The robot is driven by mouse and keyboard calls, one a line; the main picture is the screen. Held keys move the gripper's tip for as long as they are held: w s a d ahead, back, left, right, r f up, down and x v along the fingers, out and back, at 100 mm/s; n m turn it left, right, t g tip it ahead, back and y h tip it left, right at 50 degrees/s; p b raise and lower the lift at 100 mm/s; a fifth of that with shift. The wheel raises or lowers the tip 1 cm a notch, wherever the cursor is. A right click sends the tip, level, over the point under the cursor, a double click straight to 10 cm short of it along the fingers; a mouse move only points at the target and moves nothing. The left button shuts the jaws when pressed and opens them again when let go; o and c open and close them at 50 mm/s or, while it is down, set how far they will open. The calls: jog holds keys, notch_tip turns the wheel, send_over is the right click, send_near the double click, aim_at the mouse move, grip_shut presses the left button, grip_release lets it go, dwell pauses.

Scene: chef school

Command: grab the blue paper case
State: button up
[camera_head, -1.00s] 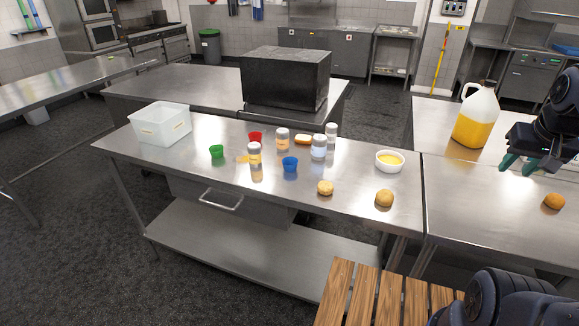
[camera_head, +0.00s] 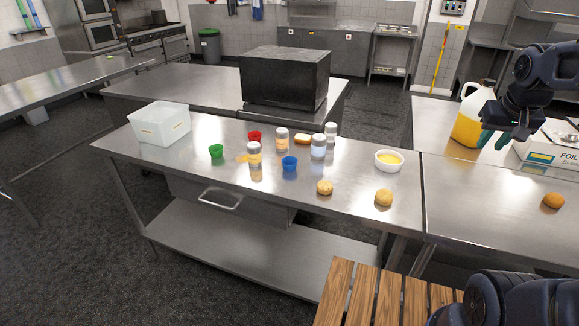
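My gripper (camera_head: 492,138) is at the right, in front of the yellow oil jug (camera_head: 467,128), well away from the blue case. Its greenish fingers point down and look apart, with nothing seen between them.
Green (camera_head: 216,151) and red (camera_head: 255,136) cases stand left of the blue one. Buns (camera_head: 384,197), a white bowl (camera_head: 389,161) and a white tub (camera_head: 160,123) share the table. A foil box (camera_head: 549,150) is at the right. A wooden slatted surface (camera_head: 365,295) is in front.

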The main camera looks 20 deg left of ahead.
jog(key=w+a+f+n, duration=0.2)
jog(key=w+a, duration=0.5)
jog(key=a, duration=0.6)
jog(key=w+a+f+n, duration=0.2)
jog(key=w+a, duration=0.4)
jog(key=a, duration=0.7)
jog(key=s+a+f+n+y, duration=0.15)
jog(key=a+f, duration=0.35)
jog(key=a, duration=0.5)
jog(key=s+a+f+n, duration=0.1)
jog(key=s+a+f, duration=0.25)
jog(key=a, duration=0.65)
jog(key=s+a+f+n, duration=0.2)
jog(key=a+f, duration=0.3)
jog(key=a, duration=0.5)
jog(key=x, duration=1)
jog(key=shift+w+a+f, duration=0.15)
jog(key=shift+w+a, duration=0.2)
jog(key=shift+a, duration=0.1)
jog(key=shift+c, duration=0.5)
grip_shut()
